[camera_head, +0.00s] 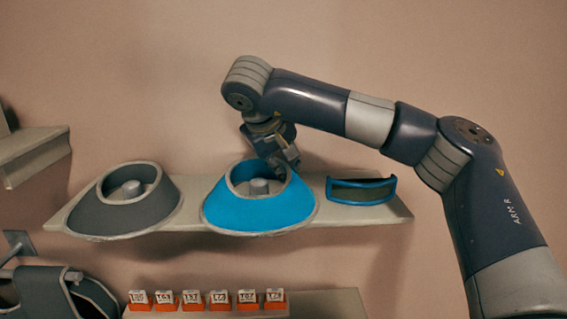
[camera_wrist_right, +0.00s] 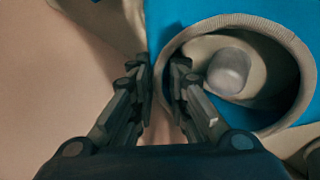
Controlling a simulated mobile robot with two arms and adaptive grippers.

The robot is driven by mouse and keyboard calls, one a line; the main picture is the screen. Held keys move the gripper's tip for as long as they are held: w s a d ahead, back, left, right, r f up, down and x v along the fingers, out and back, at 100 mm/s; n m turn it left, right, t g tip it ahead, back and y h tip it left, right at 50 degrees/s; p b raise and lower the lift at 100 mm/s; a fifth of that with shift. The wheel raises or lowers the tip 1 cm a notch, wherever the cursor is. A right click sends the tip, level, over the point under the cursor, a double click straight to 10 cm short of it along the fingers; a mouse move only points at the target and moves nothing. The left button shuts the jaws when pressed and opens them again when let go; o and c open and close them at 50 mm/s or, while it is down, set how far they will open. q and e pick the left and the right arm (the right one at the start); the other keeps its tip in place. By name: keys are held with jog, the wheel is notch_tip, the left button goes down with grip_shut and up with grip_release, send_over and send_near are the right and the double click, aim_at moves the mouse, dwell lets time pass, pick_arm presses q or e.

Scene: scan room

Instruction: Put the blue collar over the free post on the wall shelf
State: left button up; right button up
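The blue collar (camera_head: 261,208) sits on the wall shelf (camera_head: 349,214), upright, its wide edge down. A short pale post (camera_head: 259,186) stands inside its opening; in the right wrist view the rounded post top (camera_wrist_right: 228,72) shows inside the padded rim (camera_wrist_right: 290,40). My right gripper (camera_head: 287,160) is at the back right of the collar's upper rim. In the right wrist view its two fingers (camera_wrist_right: 162,72) are a small gap apart at the rim, one finger over the opening and one outside. Whether they pinch the rim is unclear. My left gripper is out of view.
A grey collar (camera_head: 122,213) sits around another post (camera_head: 131,188) on the shelf's left. A blue-framed visor (camera_head: 361,190) lies right of the blue collar. Below are several orange-and-white numbered tags (camera_head: 192,301) on a ledge and dark hanging gear (camera_head: 42,290). Another shelf (camera_head: 35,150) is far left.

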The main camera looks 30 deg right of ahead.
jog(key=o, duration=0.4)
jog(key=shift+c, duration=0.2)
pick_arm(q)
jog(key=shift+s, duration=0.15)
pick_arm(e)
jog(key=shift+s+a+r, duration=0.1)
jog(key=shift+s, duration=0.05)
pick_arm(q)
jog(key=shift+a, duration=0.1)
pick_arm(e)
jog(key=v, duration=1.2)
